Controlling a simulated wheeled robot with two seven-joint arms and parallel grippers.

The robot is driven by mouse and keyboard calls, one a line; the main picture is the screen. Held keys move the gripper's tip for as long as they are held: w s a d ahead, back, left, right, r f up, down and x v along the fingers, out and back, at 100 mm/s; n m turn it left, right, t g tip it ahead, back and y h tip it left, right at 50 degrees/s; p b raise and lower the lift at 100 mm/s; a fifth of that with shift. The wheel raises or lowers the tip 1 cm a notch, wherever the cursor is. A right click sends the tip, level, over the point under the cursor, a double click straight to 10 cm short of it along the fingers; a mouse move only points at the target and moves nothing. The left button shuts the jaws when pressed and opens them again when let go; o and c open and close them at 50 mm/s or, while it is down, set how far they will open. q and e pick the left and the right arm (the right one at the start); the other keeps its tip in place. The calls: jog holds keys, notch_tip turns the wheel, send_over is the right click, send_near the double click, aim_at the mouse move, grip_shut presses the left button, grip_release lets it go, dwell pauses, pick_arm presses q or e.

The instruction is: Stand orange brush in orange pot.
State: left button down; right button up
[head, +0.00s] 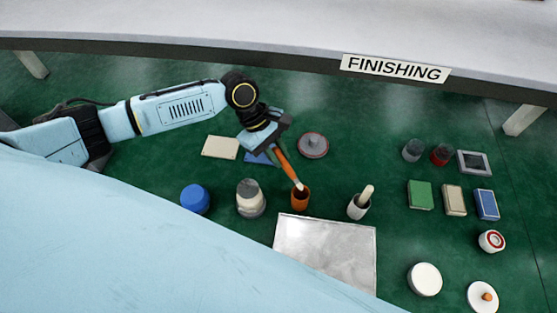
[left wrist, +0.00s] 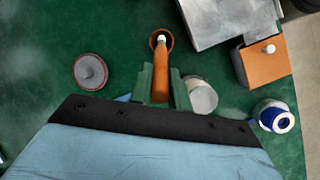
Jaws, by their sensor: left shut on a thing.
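The orange brush (head: 287,166) is in my left gripper (head: 272,146), which is shut on its handle. The brush slants down with its pale tip at the mouth of the orange pot (head: 300,201). In the left wrist view the brush (left wrist: 160,72) lies between the green fingers (left wrist: 160,92), and its tip shows within the ring of the orange pot (left wrist: 151,37). I cannot tell how deep the tip is. The pot stands upright on the green surface. My right gripper is not in view.
A metal tray (head: 335,250) lies just in front of the pot. A grey-white jar (head: 250,199) and blue jar (head: 195,199) stand left, and a white pot with a pale stick (head: 358,209) stands right. A grey disc (head: 313,145) lies behind. Several blocks (head: 420,195) sit farther right.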

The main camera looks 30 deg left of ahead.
pick_arm(q)
jog(key=shift+w+f, duration=0.1)
jog(key=shift+f, duration=1.65)
jog(key=shift+f, duration=0.45)
jog(key=c, duration=1.3)
grip_release()
jog(key=v, duration=0.8)
jog(key=shift+d+r, duration=0.1)
jog(key=shift+r, duration=0.15)
